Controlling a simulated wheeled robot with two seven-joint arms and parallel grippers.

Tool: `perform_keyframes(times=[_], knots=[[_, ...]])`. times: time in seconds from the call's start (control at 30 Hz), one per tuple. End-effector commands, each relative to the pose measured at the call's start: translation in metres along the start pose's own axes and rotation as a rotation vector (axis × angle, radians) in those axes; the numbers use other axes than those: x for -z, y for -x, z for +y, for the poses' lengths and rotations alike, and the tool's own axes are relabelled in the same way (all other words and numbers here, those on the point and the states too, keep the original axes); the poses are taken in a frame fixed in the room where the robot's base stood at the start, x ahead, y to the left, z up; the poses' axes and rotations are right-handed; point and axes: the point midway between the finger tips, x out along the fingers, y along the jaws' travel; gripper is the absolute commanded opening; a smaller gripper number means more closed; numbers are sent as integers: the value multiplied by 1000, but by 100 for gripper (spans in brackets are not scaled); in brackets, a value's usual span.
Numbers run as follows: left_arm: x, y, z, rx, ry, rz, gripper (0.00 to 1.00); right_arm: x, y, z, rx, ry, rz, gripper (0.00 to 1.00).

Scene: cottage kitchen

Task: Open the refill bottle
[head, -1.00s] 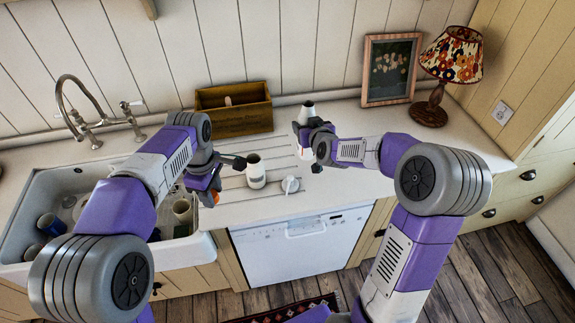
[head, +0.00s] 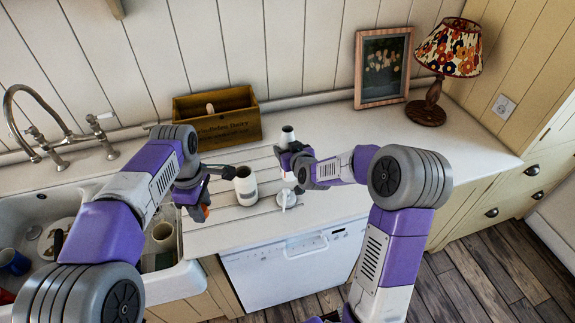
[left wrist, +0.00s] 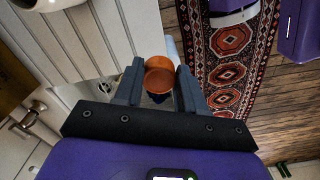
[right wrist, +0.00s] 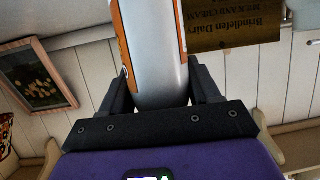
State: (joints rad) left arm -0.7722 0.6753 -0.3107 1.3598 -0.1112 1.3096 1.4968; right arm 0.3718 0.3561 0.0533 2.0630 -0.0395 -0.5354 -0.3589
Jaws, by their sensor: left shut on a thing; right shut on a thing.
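The refill bottle, silver-grey with an orange and white label, is upright in my right gripper (head: 287,158). Its narrow grey top (head: 288,135) shows above the fingers in the head view, and its smooth side (right wrist: 152,55) lies between the fingers in the right wrist view. I cannot tell clearly whether its mouth is open. My left gripper (head: 203,204) is shut on a small round orange cap (left wrist: 159,80), held apart from the bottle, near the counter's front edge by the sink. A white jar (head: 246,187) with a dark open top stands between the grippers.
A white pump top (head: 286,200) lies on the counter right of the jar. A wooden box (head: 218,122) stands at the wall. The sink (head: 28,210) with dishes is at left. A framed picture (head: 383,68) and a lamp (head: 438,75) are at right. The right counter is clear.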

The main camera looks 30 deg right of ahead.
Motion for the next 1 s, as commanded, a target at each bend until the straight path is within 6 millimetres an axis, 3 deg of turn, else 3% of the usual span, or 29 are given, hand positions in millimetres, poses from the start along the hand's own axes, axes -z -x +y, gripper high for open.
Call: perform_keyframes(times=[0.43,0.87,0.9,1.0], knots=[[0,-5,0,0,0,0,3,-42,-18,0,-1,-1,2,0],[0,-10,0,0,0,0,3,-47,-20,0,-1,0,6,0],[0,-9,0,0,0,0,3,-48,-20,0,0,0,2,66],[0,-9,0,0,0,0,3,-47,-20,0,-1,0,2,82]])
